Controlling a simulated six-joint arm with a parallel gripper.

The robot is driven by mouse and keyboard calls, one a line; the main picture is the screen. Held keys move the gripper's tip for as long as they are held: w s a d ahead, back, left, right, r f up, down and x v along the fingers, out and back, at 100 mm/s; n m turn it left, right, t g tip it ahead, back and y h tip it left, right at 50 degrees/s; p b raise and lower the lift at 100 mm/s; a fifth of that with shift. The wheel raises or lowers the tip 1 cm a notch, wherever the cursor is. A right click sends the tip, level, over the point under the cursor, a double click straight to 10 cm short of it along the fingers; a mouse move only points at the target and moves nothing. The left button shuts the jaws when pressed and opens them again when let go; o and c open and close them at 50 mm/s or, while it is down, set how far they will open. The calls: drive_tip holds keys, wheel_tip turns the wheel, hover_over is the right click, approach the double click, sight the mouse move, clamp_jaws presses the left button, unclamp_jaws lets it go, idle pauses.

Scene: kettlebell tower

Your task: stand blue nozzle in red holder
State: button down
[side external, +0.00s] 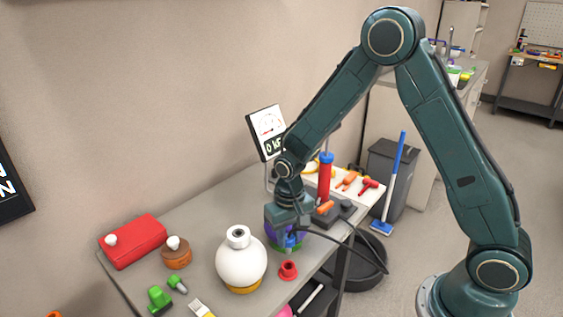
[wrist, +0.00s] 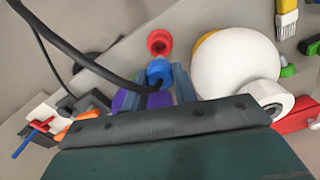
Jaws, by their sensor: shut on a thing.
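The blue nozzle (side external: 291,241) is at the end of a black hose, between the fingers of my gripper (side external: 288,226), which is shut on it. In the wrist view the nozzle (wrist: 159,72) shows as a blue round end beside the grey-blue fingers (wrist: 168,90). The red holder (side external: 288,270) is a small flanged cup on the table, nearer the camera than the nozzle and apart from it. Its round opening faces up in the wrist view (wrist: 159,41). My gripper partly hides the nozzle's body.
A white round vessel (side external: 241,262) with a yellow base stands left of the holder. A purple object (side external: 301,231) is partly hidden behind my gripper. The black hose (side external: 345,246) runs off to the right. The grey table (side external: 215,205) is bare behind the vessel.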

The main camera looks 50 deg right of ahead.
sight(288, 253)
drive_tip(key=shift+f, duration=0.1)
drive_tip(key=shift+f, duration=1.55)
drive_tip(key=shift+f, duration=0.25)
idle(0.5)
drive_tip(key=shift+f, duration=0.4)
drive_tip(key=shift+f, duration=0.35)
drive_tip(key=shift+f, duration=0.3)
drive_tip(key=shift+f, duration=0.7)
